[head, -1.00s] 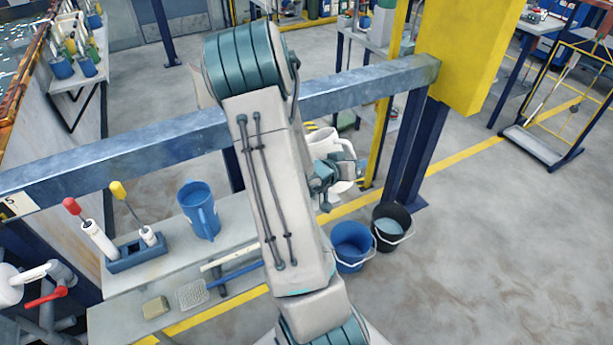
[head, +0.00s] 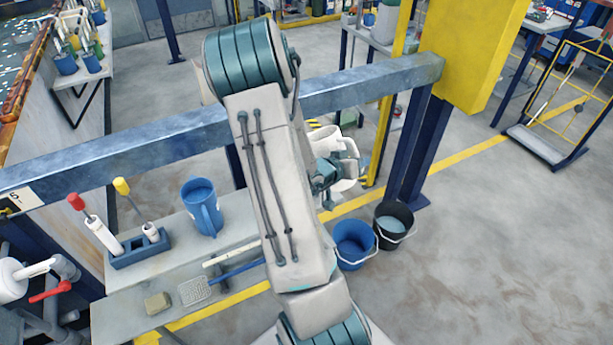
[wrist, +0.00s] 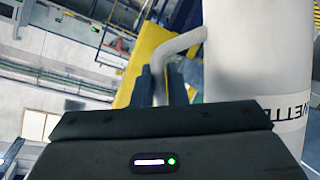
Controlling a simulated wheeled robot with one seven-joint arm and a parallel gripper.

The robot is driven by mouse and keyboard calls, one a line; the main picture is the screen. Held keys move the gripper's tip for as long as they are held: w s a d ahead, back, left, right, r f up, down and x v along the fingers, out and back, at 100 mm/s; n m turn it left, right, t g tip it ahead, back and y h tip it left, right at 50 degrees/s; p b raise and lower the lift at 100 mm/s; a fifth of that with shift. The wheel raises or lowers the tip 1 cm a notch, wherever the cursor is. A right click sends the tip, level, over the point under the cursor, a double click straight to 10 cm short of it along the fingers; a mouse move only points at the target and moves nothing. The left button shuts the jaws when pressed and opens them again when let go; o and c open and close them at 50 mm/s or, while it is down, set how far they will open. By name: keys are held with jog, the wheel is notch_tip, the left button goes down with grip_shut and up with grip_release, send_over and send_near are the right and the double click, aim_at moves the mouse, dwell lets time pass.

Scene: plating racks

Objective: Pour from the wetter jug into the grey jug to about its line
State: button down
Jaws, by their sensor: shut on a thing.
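The white wetter jug (head: 325,140) is at the middle of the head view, partly hidden behind my arm. It fills the right of the wrist view (wrist: 250,50), with part of its black lettering showing. My gripper (wrist: 165,75) is shut on its handle (wrist: 183,43). In the head view my gripper (head: 328,172) is just below the jug. The jug's contents are not visible. I cannot make out the grey jug or its line in either view; my arm covers part of the bench.
A blue jug (head: 203,212) stands on the bench (head: 182,243), left of my arm. Beside it is a blue holder (head: 140,254) with red- and yellow-topped tools. A blue bucket (head: 352,250) and a black bucket (head: 393,227) stand on the floor.

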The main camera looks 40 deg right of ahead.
jog(key=shift+r+n+g+p, duration=0.25)
jog(key=shift+n+g+p, duration=0.2)
jog(key=shift+p, duration=0.8)
dwell(1.1)
jog(key=shift+w+r+n+g+h+p, duration=0.3)
jog(key=shift+n+p, duration=0.2)
jog(key=shift+p, duration=0.65)
jog(key=shift+w+r+n+g+h+p, duration=0.15)
jog(key=shift+r+n+p, duration=0.3)
jog(key=shift+p, duration=0.65)
dwell(3.4)
